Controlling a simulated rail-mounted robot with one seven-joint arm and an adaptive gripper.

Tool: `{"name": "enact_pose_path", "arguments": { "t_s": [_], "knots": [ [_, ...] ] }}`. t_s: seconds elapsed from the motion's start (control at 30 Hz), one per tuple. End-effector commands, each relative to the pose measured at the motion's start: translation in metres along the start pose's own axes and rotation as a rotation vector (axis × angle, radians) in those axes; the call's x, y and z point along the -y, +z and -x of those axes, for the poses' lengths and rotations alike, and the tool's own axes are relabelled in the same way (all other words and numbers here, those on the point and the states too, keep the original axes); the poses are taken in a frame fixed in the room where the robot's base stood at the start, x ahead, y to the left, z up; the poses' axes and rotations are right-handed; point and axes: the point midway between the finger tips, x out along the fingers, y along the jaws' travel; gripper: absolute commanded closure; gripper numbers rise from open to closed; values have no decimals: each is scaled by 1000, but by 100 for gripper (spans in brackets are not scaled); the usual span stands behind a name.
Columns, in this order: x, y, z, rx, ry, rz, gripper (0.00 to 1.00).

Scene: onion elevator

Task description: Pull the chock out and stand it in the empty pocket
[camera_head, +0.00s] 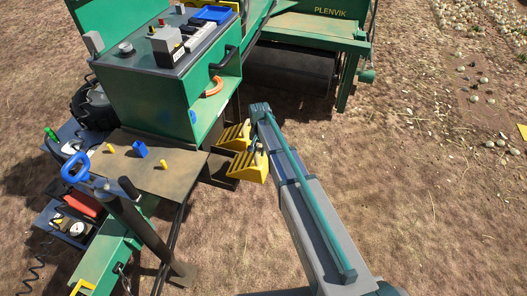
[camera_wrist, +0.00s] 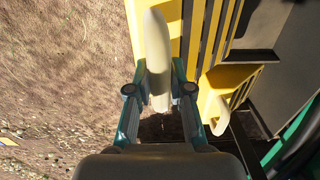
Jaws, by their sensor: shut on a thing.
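Two yellow ribbed chocks show beside the green machine. My gripper (camera_wrist: 158,95) is shut on the pale handle of the nearer chock (camera_head: 248,167), and its fingers sit on either side of that handle. The held chock (camera_wrist: 197,35) fills the top middle of the wrist view. The other chock (camera_head: 234,136) is just behind it in the head view; in the wrist view it (camera_wrist: 232,84) lies lower right, its own pale handle free. A dark holder frame (camera_head: 216,168) is left of the held chock. I cannot tell how far the held chock is clear of it.
A brown shelf (camera_head: 150,170) with a blue block and yellow pegs is to the left. A green cabinet (camera_head: 160,90) stands behind it, with an orange hook (camera_head: 214,88) inside. A black post (camera_head: 140,220) rises at lower left. Bare soil on the right is free.

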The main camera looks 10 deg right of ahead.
Motion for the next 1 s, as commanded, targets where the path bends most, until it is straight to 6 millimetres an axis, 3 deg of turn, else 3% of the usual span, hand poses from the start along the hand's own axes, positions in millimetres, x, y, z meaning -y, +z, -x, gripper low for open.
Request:
{"name": "enact_pose_path", "arguments": {
  "t_s": [1.0],
  "knots": [
    [76,-1,-9,-2,-2,1,100]
  ]
}}
